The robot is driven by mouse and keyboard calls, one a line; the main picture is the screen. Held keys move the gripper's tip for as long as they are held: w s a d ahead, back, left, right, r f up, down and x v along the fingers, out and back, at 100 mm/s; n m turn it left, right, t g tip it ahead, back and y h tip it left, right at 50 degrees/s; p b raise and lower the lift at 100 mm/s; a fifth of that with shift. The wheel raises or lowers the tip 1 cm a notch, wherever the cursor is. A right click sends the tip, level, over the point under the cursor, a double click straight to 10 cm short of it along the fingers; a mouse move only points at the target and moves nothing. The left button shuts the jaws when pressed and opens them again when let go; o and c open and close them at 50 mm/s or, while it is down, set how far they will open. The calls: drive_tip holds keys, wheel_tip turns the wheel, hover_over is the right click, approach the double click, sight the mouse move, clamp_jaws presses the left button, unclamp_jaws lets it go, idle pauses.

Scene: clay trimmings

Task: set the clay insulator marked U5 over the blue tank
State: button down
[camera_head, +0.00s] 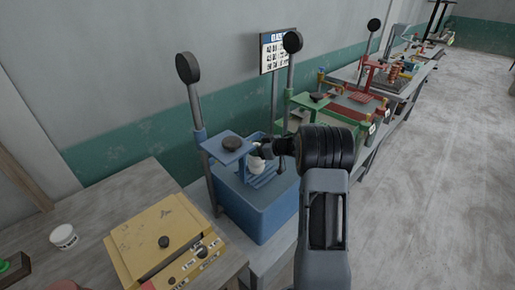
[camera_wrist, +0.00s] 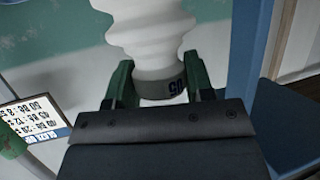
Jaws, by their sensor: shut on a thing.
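My gripper (camera_head: 266,150) is shut on a white clay insulator (camera_head: 257,165), at the blue tank (camera_head: 262,218). In the wrist view, the insulator (camera_wrist: 150,35) is white with wavy ribs and has a grey band with a dark mark that looks like U5, seen turned over. The green fingers of my gripper (camera_wrist: 157,88) sit on either side of that band. In the head view the insulator appears above the tank's opening, beside the blue press plate. My gripper hides part of it, and I cannot tell its exact height.
A blue lever with a black knob (camera_head: 187,68) rises at the tank's back left. A green-framed station (camera_head: 305,103) and a red one (camera_head: 357,105) stand beyond. The floor at right is clear.

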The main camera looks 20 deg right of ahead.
drive_tip(key=shift+f, duration=0.1)
drive_tip(key=shift+c, duration=2.4)
unclamp_jaws()
